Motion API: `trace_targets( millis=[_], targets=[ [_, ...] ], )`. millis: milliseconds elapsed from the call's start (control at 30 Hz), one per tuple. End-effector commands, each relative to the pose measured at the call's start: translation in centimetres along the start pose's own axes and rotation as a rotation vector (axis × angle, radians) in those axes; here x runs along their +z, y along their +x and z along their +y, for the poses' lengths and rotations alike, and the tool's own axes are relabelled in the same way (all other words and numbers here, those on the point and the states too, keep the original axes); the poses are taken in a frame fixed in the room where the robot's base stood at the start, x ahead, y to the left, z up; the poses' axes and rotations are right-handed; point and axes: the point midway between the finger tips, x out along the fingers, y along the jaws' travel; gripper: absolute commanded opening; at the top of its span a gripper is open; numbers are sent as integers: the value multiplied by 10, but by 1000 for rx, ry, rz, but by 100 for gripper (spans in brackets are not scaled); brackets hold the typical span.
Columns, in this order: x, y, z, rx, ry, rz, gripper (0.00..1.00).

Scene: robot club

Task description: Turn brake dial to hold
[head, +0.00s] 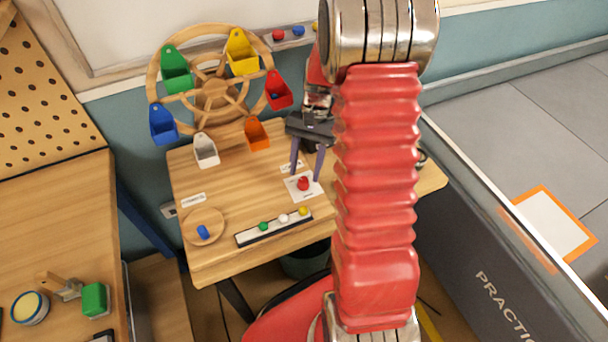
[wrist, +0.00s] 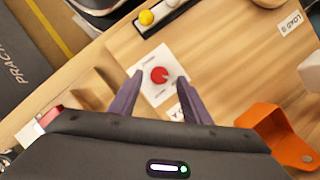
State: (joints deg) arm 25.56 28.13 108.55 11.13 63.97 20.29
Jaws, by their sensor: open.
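The brake dial (head: 303,184) is a red knob on a white plate with small printed labels, on the wooden table (head: 230,265). In the wrist view the red dial (wrist: 159,75) lies beyond and between my fingertips, and its plate (wrist: 153,92) shows around it. The printed words are too small to read. My gripper (head: 307,174) is open and points down, close above the dial. In the wrist view its two dark fingers (wrist: 158,90) stand apart on either side of the dial, with nothing held. I cannot tell whether they touch the plate.
A wooden wheel (head: 215,95) with several coloured buckets stands at the table's back left. A strip (head: 273,229) with green, white and yellow balls lies in front of the dial. A round wooden dish (head: 190,229) holds a blue piece. An orange bucket (wrist: 280,135) is near my gripper.

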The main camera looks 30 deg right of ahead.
Motion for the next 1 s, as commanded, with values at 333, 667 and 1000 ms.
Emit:
trace_targets(
  millis=[333,667,1000],
  targets=[
    [0,26,0,0,-1,-1,44],
    [0,26,0,0,-1,-1,36],
    [0,25,0,0,-1,0,12]
  ],
)
